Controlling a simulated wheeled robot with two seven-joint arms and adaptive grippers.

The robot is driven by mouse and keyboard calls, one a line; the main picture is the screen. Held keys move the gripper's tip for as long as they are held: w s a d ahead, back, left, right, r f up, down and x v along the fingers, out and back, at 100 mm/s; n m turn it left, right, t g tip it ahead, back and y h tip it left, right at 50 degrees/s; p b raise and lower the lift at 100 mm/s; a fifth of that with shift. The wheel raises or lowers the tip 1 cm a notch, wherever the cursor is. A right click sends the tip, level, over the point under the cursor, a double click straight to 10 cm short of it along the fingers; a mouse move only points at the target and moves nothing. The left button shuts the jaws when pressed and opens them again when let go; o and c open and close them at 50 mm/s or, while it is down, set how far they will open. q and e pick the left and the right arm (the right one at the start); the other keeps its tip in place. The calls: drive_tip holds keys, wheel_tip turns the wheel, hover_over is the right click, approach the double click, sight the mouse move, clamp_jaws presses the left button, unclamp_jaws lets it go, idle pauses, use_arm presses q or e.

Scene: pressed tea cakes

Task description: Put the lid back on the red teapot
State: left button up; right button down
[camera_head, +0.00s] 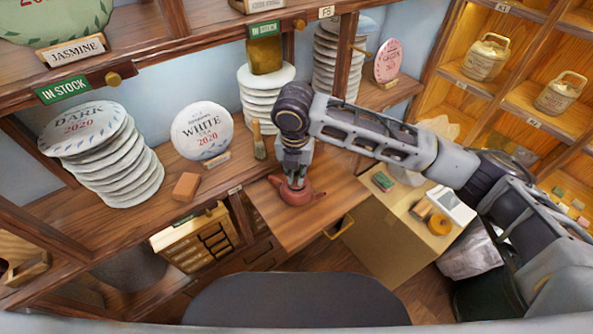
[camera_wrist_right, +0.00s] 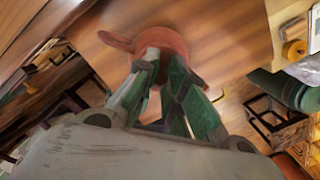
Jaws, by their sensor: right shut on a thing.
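The red teapot (camera_head: 312,194) is small and sits on the wooden pull-out board (camera_head: 330,207) below the shelf. In the right wrist view the teapot (camera_wrist_right: 172,36) shows at the top, its spout or handle pointing left. My right gripper (camera_head: 296,183) points down over the middle of the teapot. Its fingertips (camera_wrist_right: 164,56) are close together at the teapot's top, shut on the lid, which they mostly hide. I cannot tell whether the lid is seated on the rim or slightly above it. My left gripper is not in view.
A brown block (camera_head: 186,187), a white tea cake (camera_head: 202,131) and a brush (camera_head: 259,141) stand on the shelf left of the board. A cardboard box (camera_head: 385,245) with a tape roll (camera_head: 440,225) and a scale (camera_head: 451,204) stands to the right. The board around the teapot is clear.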

drive_tip(key=p, duration=0.2)
drive_tip(key=shift+f+p, duration=0.15)
drive_tip(key=shift+p, duration=0.25)
idle(3.2)
idle(0.4)
drive_tip(key=c, duration=0.9)
unclamp_jaws()
drive_tip(key=shift+r+p, duration=1.3)
drive_tip(key=shift+p, duration=0.15)
drive_tip(key=shift+r, duration=2.2)
